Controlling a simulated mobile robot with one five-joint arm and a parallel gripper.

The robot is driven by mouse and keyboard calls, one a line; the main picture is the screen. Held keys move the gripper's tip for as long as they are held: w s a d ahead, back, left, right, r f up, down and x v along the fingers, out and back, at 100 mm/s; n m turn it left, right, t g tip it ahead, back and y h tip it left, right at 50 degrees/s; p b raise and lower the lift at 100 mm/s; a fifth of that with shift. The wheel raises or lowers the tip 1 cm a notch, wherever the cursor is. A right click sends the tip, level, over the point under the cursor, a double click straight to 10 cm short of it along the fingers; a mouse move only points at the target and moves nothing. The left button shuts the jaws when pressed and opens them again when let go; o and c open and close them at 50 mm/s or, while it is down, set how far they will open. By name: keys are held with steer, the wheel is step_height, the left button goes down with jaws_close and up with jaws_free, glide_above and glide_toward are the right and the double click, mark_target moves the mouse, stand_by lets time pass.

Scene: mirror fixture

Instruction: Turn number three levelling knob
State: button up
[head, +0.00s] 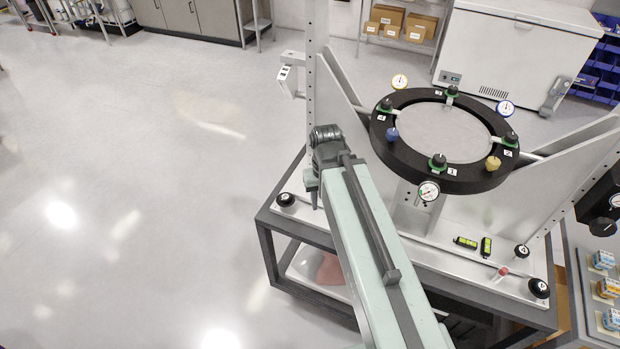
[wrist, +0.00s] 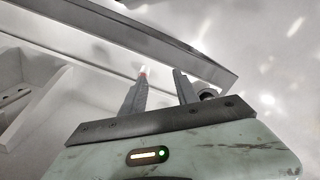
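Black levelling knobs with white number discs show in the head view. One sits at the left corner of the fixture's base plate (head: 286,199), another (head: 521,250) at its right and a third (head: 539,288) at the front right corner. The number on the left one is too small to read surely. On the black ring (head: 395,148), a black knob on a green collar (head: 453,91) stands beside a label that looks like 3. My gripper (wrist: 162,73) is open and empty. In the head view it is mostly hidden by my arm, near the left knob. A round part (wrist: 207,93) shows beside its right finger.
Dial gauges (head: 428,191), a blue knob (head: 392,135) and a yellow knob (head: 493,163) are around the ring. Two yellow-green levels (head: 466,242) lie on the plate. A tall upright plate (head: 345,90) rises behind my wrist. The floor at left is clear.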

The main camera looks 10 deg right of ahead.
steer(key=o, duration=0.5)
steer(key=shift+w, duration=0.1)
steer(key=shift+o, duration=0.2)
steer(key=w+n, duration=0.1)
steer(key=w, duration=0.4)
steer(key=w+r+n+p, duration=0.1)
steer(key=w, duration=0.3)
steer(key=w+r+n+p, duration=0.1)
steer(key=w, duration=0.4)
steer(key=shift+w+d+r, duration=0.1)
steer(key=shift+w+d, duration=0.15)
steer(key=shift+w, duration=0.1)
steer(key=shift+s+r, duration=0.1)
step_height(320, 180, down, 8)
steer(key=b, duration=0.7)
steer(key=shift+s+b, duration=0.1)
steer(key=shift+b, duration=0.3)
